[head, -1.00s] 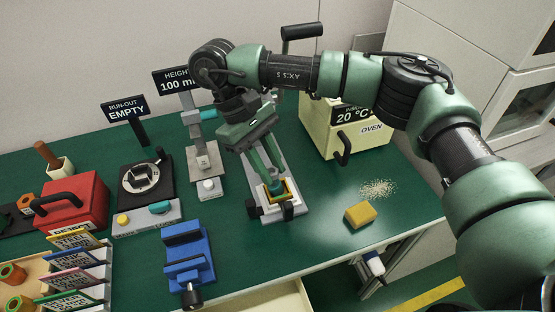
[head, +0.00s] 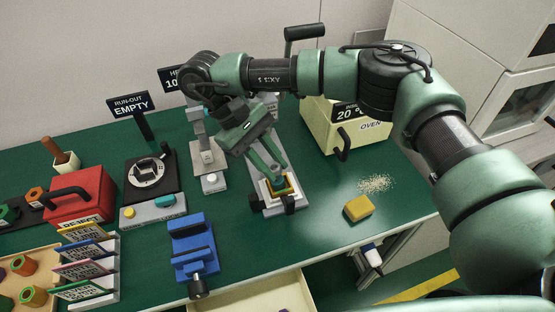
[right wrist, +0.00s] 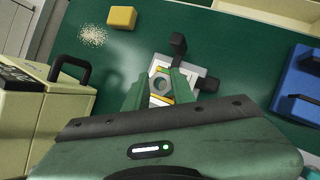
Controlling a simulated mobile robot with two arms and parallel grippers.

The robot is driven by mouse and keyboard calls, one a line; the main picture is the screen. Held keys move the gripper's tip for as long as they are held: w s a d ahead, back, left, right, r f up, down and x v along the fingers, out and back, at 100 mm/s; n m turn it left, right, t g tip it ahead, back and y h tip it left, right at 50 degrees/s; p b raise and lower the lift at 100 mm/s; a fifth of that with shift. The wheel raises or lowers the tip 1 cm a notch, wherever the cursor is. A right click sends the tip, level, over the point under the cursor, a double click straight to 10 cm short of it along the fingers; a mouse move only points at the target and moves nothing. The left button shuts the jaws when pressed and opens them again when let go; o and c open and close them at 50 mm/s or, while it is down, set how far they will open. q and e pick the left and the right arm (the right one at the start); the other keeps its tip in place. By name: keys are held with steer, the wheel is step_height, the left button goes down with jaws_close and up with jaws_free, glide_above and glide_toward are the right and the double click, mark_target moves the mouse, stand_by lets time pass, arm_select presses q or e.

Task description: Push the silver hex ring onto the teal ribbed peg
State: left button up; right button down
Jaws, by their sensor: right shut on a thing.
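My right gripper (head: 279,182) reaches down over a small press-like fixture (head: 256,202) in the middle of the bench. Its fingers are shut on the silver hex ring (right wrist: 154,84). In the right wrist view my right gripper (right wrist: 160,90) has one finger on each side of the ring, above a yellow-edged square on the pale fixture plate. The teal ribbed peg cannot be made out clearly; the fingers and ring cover that spot. I cannot tell whether the ring is around the peg or above it. My left gripper is out of view.
A blue vise (head: 191,248) stands front left of the fixture, with a grey height gauge (head: 207,158) behind. A cream oven (head: 345,130) stands back right. A yellow block (head: 358,208) and pale granules (head: 375,183) lie right. A red reject box (head: 80,198) stands left.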

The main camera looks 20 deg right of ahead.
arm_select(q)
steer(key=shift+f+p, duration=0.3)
arm_select(e)
steer(key=shift+s+a+f, duration=0.1)
steer(key=shift+a+f, duration=0.1)
steer(key=shift+f, duration=0.5)
steer(key=shift+w+a+f+h, duration=0.25)
steer(key=shift+w+a+h, duration=0.1)
steer(key=shift+w, duration=0.2)
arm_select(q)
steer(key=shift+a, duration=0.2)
arm_select(e)
steer(key=shift+s+d+r, duration=0.1)
steer(key=shift+d, duration=0.05)
arm_select(q)
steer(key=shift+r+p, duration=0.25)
steer(key=shift+p, duration=0.2)
arm_select(e)
steer(key=shift+r+g, duration=0.15)
steer(key=shift+g, duration=0.15)
